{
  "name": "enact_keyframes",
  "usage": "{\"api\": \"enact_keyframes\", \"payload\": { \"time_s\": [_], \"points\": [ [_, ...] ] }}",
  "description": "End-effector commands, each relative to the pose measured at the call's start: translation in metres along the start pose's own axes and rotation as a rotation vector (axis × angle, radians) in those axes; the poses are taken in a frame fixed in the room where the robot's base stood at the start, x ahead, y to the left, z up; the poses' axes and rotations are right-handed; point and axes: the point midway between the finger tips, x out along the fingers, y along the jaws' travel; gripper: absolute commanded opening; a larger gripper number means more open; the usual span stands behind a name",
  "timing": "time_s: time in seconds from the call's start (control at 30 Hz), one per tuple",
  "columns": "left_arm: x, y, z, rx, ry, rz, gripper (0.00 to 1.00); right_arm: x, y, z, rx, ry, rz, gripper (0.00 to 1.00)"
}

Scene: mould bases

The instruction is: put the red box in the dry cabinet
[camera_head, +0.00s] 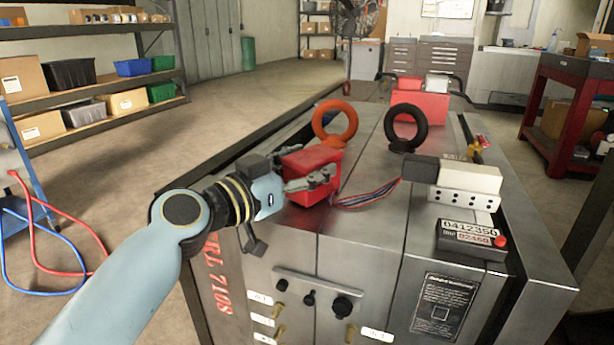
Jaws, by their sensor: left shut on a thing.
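The red box (312,160) is a small red block at the near left of the metal mould base (365,238). My left gripper (318,181) comes in from the left and is shut on the red box, its grey fingers against the near side. I cannot tell whether the box touches the mould top or is held just above it. A bundle of coloured wires (368,196) shows right beside the box. My right gripper is not in view. I cannot make out the dry cabinet for certain.
An orange lifting ring (333,139) stands just behind the box, and a black ring (404,146) stands to its right. A white connector block (468,177) and a counter (470,232) sit on the right.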

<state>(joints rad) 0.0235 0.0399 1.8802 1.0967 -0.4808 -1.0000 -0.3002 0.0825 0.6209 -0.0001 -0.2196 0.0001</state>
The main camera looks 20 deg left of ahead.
Motion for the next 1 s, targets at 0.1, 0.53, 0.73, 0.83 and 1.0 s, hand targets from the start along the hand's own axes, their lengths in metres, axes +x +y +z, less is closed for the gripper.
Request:
{"api": "enact_keyframes", "payload": {
  "time_s": [0.1, 0.53, 0.73, 0.83, 1.0],
  "points": [
    [0.0002, -0.0002, 0.0043, 0.001, 0.004, -0.001, 0.07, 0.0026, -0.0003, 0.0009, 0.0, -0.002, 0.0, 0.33],
    [-0.0001, -0.0004, 0.0069, 0.002, 0.002, -0.001, 0.66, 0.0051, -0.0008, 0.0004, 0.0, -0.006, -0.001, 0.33],
    [-0.0001, -0.0004, 0.0067, 0.001, 0.002, -0.001, 0.78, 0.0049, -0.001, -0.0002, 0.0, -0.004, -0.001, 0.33],
    [-0.0001, -0.0004, 0.0067, 0.001, 0.002, -0.001, 0.78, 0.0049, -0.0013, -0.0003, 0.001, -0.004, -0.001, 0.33],
    [-0.0011, -0.0004, 0.0014, 0.001, 0.002, -0.001, 0.78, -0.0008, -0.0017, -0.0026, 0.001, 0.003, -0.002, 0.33]
  ]
}}
